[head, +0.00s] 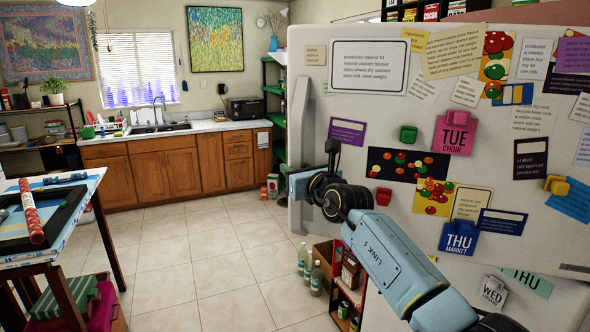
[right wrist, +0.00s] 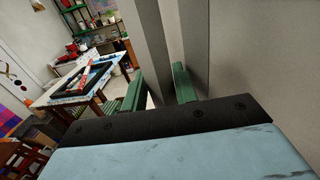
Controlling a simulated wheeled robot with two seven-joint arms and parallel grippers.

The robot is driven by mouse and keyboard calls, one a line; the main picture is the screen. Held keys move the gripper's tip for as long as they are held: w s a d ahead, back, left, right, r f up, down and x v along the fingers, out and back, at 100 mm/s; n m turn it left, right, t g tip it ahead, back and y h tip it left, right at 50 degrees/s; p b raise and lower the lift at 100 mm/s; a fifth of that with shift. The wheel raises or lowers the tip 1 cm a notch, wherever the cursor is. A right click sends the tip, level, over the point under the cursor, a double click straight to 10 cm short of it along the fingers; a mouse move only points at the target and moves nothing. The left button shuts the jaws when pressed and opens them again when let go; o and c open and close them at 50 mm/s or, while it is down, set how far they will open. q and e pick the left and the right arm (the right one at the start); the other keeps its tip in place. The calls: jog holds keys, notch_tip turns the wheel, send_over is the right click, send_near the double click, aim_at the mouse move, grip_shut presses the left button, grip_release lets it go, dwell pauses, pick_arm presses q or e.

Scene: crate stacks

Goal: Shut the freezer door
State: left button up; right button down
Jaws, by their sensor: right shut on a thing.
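The freezer door (head: 385,215) is a large off-white panel covered in notes and magnets, filling the right half of the head view. Its pale vertical handle (head: 297,112) runs along the door's left edge. My right gripper (head: 296,195) is at the lower part of this handle, its fingers partly hidden by my wrist. In the right wrist view, its green fingers (right wrist: 158,88) are shut on the grey upright handle (right wrist: 148,40), with the door surface (right wrist: 250,50) to the right. How far the door stands open cannot be told. My left gripper is not in view.
A lower door panel (head: 470,275) with more notes shows below. Bottles (head: 309,272) and a small red shelf (head: 347,290) stand on the floor under my right arm. A table (head: 60,240) stands at the left. Tiled floor (head: 195,245) between is clear, up to wooden cabinets (head: 170,170).

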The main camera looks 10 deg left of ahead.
jog(key=shift+d, duration=0.2)
jog(key=c, duration=1.5)
grip_release()
jog(key=o, duration=0.4)
jog(key=shift+d, duration=0.15)
jog(key=shift+b+v, duration=0.45)
jog(key=shift+v, duration=6.2)
